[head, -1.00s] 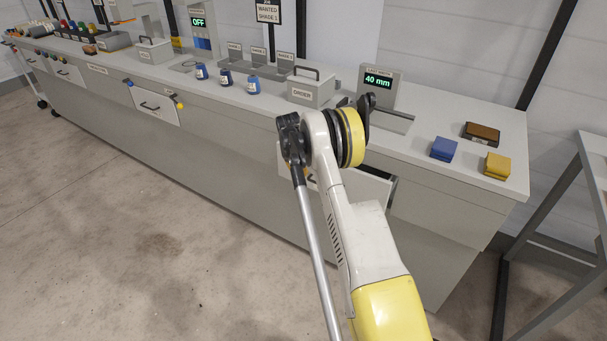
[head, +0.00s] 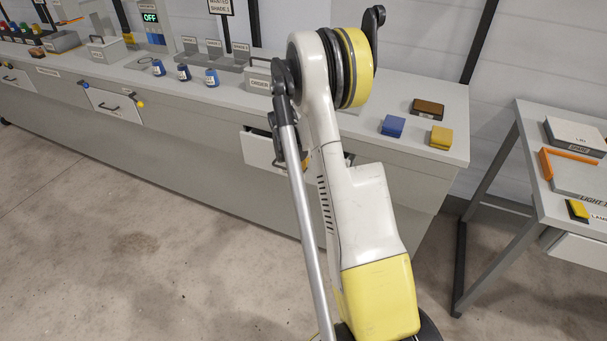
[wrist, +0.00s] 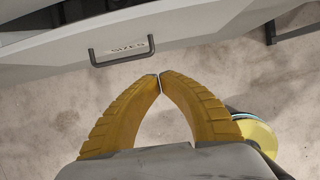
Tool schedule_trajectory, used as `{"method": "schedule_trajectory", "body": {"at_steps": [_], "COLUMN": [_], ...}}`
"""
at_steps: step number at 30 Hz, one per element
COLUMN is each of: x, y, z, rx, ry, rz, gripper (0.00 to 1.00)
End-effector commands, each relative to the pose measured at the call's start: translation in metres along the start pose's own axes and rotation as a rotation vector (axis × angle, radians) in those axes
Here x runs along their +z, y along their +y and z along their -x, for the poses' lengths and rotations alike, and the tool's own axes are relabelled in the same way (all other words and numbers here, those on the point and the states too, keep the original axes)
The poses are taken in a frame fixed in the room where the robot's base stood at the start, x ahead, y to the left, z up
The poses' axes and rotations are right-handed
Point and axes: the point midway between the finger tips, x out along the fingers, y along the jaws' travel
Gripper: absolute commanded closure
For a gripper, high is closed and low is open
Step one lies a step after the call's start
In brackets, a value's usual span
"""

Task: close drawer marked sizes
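The drawer marked SIZES shows in the wrist view with its pale front, black bar handle (wrist: 122,50) and label (wrist: 130,45). It stands open, with a dark gap behind its front at the upper left. In the head view the drawer front (head: 258,148) juts from the long counter, partly hidden by my arm. My gripper (wrist: 160,77) has yellow ribbed fingers with the tips together and nothing between them. The tips are just below and right of the handle in the wrist view, apparently not touching it. The gripper is mostly hidden behind my arm in the head view.
The counter (head: 440,105) carries blue jars (head: 184,73), a blue block (head: 393,126) and a yellow block (head: 441,137). Another drawer (head: 112,104) sits further left. A grey-legged side table (head: 530,130) stands at right. The floor in front is clear.

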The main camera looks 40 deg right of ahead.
Motion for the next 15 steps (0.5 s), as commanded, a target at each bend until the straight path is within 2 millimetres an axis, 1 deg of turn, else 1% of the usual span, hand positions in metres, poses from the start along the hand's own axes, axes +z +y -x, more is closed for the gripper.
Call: {"method": "schedule_trajectory", "body": {"at_steps": [1,3,5,8,15], "x": [-0.001,-0.003,-0.004,-0.004,-0.003], "y": [-0.017,-0.028,-0.03,-0.029,-0.029], "z": [0.001,-0.001,-0.006,-0.02,-0.073], "rx": [-0.001,-0.002,-0.002,-0.002,-0.002], "ry": [-0.011,-0.02,-0.022,-0.022,-0.022], "rz": [-0.001,0.001,0.003,0.003,0.002], "gripper": [1.0,1.0,1.0,1.0,1.0]}}
